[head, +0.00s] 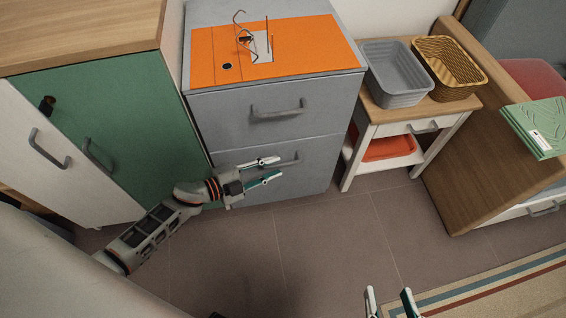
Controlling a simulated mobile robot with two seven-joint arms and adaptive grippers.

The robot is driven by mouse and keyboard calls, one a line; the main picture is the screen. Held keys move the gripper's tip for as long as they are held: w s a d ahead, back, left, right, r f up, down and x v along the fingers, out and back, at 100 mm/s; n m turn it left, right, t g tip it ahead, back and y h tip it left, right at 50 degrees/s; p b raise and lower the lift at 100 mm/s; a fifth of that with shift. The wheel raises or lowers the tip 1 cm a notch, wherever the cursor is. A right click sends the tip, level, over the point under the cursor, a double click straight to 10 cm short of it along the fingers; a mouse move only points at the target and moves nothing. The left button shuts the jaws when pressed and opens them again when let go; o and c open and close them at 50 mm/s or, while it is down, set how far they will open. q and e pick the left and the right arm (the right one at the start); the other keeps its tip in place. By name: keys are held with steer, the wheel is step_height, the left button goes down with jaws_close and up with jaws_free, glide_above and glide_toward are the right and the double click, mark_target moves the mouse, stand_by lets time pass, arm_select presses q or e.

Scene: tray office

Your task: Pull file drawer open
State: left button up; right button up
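The grey file cabinet (340,97) stands against the wall in the head view, with two drawers stacked in its front. The upper drawer has a grey bar handle (279,111), and both drawers look closed. The lower drawer (318,165) has a similar handle (291,160), partly hidden behind a finger of my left gripper. My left gripper (279,166) is open in front of the lower drawer, its fingers pointing right beside that handle. I cannot tell whether it touches the handle. My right gripper (390,292) is open and empty at the bottom edge, far from the cabinet.
An orange board (310,62) with wire pieces lies on the cabinet. A green-fronted cupboard (150,140) stands to the left. To the right, a small side table (465,104) holds a grey basket (396,98) and a yellow basket (455,92). The floor (320,240) in front is clear.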

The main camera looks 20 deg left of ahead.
mark_target(277, 166)
arm_select(q)
steer(key=shift+w+d+f, duration=0.5)
steer(key=shift+w+d, duration=0.15)
steer(key=shift+w, duration=0.15)
steer(key=shift+w+d+r, duration=0.1)
steer(key=shift+w+d, duration=0.2)
steer(key=shift+w, duration=0.2)
arm_select(e)
steer(key=shift+s+a+f+m, duration=0.1)
steer(key=shift+s+a+m, duration=0.15)
steer(key=shift+a, duration=0.3)
arm_select(q)
jaws_close()
